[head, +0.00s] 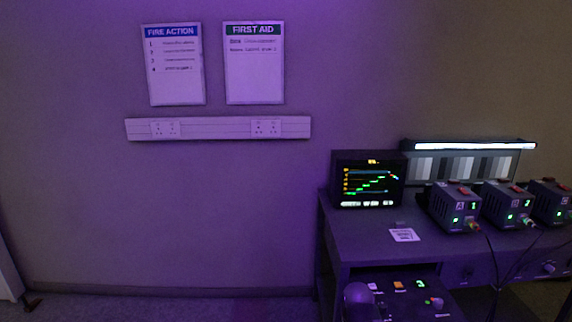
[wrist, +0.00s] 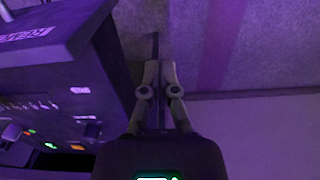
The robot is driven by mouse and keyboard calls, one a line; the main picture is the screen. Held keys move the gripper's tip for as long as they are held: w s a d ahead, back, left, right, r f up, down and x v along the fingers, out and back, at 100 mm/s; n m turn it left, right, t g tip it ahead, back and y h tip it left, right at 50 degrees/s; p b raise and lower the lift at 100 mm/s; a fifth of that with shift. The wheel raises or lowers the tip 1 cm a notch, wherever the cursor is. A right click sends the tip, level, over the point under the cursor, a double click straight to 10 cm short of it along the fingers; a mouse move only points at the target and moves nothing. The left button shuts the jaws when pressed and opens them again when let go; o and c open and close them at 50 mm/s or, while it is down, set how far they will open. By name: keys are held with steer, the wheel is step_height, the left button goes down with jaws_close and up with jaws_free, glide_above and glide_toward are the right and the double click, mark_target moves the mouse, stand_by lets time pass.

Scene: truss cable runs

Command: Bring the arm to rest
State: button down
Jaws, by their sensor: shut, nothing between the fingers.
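My gripper (wrist: 160,68) shows in the wrist view with its two fingers together and nothing held between them. Beyond the fingertips are the floor (wrist: 188,30) and a narrow dark upright shape that I cannot make out. The gripper does not clearly show in the head view. A dark cabinet or bench part (wrist: 70,60) with a label stands to the left of the fingers, apart from them.
In the head view a bench (head: 340,232) at the right bears a monitor (head: 368,181) and several dark boxes (head: 455,208) with cables hanging down. A lit control panel (head: 412,300) sits below.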

step_height(320, 180, up, 16)
steer(key=p, duration=1.5)
steer(key=shift+w, duration=0.2)
stand_by(1.4)
